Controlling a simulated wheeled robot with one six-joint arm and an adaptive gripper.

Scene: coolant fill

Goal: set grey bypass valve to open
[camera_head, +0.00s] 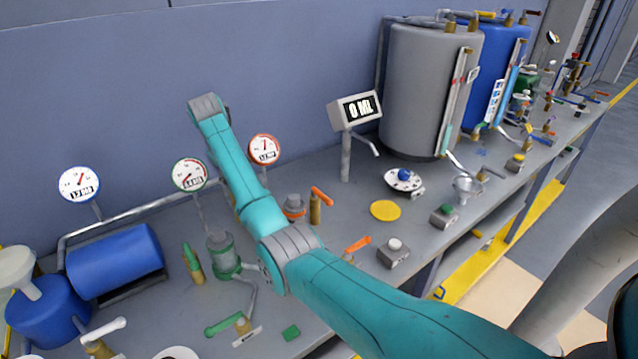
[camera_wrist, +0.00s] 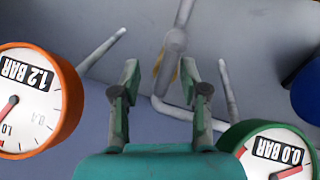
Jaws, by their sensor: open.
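In the wrist view, a grey valve (camera_wrist: 174,42) with a long grey handle and bits of brass showing under it lies beyond my fingertips, on or beside grey pipework. It looks like the bypass valve. My gripper (camera_wrist: 166,78) is open, its two fingers spread on either side of the handle's line in the picture. Nothing is between the fingers, and I cannot tell how far the handle is from them. In the head view my teal arm covers this spot, and neither the grey valve nor the fingertips can be made out.
An orange-rimmed gauge (camera_wrist: 32,100) reading 1.2 BAR and a green-rimmed gauge (camera_wrist: 272,150) reading 0.0 BAR flank my gripper closely. Orange-handled valves (camera_head: 320,197), a green pump (camera_head: 222,255) and a blue tank (camera_head: 115,262) stand on the crowded bench.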

